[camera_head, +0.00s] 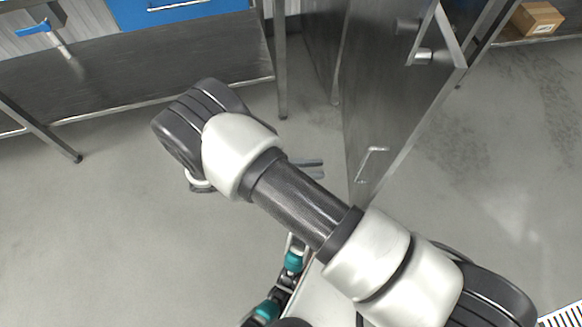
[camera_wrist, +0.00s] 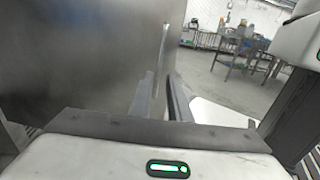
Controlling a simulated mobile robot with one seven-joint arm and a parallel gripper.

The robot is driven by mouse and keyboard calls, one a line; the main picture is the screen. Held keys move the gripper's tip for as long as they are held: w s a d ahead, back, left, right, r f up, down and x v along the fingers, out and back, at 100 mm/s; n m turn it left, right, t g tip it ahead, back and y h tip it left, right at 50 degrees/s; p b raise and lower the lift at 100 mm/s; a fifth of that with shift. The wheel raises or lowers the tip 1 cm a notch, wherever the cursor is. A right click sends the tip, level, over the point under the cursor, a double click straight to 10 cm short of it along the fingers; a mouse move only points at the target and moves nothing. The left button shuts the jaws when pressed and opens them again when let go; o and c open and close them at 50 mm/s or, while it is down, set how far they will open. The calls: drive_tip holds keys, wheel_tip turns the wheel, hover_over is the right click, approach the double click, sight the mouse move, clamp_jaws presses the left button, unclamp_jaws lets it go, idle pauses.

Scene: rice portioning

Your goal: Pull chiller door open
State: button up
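The chiller door (camera_head: 385,85) is a tall grey metal panel at the upper right in the head view. It stands swung out at an angle from the units behind it. A small bar handle (camera_head: 372,163) is near its lower corner. My gripper (camera_head: 318,168) is left of the door, partly hidden by my arm, with its fingers pointing towards the panel. In the wrist view the door (camera_wrist: 80,60) fills the left side, and the fingers (camera_wrist: 161,100) show a gap near its upright edge. I see nothing clearly clamped between them; exact contact with the door is unclear.
A steel table (camera_head: 140,65) with a blue container (camera_head: 180,10) stands at the upper left. A cardboard box (camera_head: 537,18) lies on a shelf at the upper right. The floor (camera_head: 90,230) at left is clear. In the wrist view, a distant table (camera_wrist: 243,48) holds several items.

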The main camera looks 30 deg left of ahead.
drive_tip(key=shift+v, duration=2.25)
